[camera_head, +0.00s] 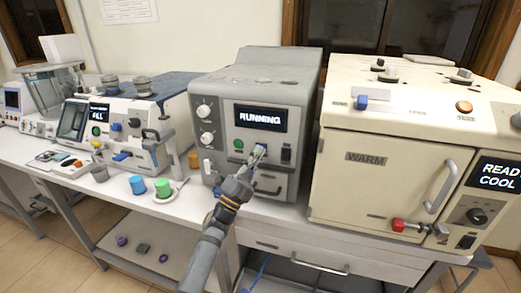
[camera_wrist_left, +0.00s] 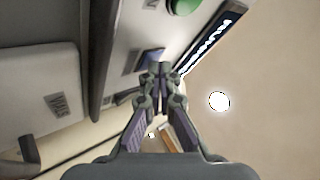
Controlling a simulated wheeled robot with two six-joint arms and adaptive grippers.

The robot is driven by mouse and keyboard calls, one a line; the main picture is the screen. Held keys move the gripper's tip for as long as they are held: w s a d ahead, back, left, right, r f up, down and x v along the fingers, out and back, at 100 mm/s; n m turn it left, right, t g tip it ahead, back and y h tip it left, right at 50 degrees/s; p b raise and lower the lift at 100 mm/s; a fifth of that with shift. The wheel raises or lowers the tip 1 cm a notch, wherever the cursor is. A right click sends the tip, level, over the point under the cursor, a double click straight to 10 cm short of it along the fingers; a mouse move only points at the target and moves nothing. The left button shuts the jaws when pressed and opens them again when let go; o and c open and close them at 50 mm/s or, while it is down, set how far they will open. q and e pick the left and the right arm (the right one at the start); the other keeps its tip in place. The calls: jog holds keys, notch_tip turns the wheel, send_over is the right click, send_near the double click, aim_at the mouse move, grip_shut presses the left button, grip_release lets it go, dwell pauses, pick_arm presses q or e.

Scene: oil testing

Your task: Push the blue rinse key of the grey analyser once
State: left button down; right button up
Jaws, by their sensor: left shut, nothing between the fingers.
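The grey analyser (camera_head: 225,100) stands in the middle of the bench, its display (camera_head: 260,119) reading RUNNING. My left gripper (camera_head: 260,150) is shut and empty, its tips up against or just before the analyser's front panel, right of the green button (camera_head: 238,145). In the head view the gripper covers the place where the blue key sits. In the left wrist view the blue key (camera_wrist_left: 151,57) shows just beyond the shut fingertips (camera_wrist_left: 159,68), partly hidden by them. I cannot tell whether they touch it. My right gripper is not in view.
The cream oven (camera_head: 370,190) stands close on the right, with a protruding handle (camera_head: 441,188) and a red knob (camera_head: 398,225). A white instrument (camera_head: 150,115) stands on the left, with green and blue cups (camera_head: 137,185) before it. The air before the analyser is otherwise free.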

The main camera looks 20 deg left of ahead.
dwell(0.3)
pick_arm(q)
jog(key=shift+s+p, duration=0.3)
jog(key=shift+s, duration=0.55)
jog(key=shift+s, duration=0.1)
jog(key=shift+s+a+p, duration=0.1)
jog(key=shift+s+p, duration=0.55)
jog(key=shift+s, duration=1.75)
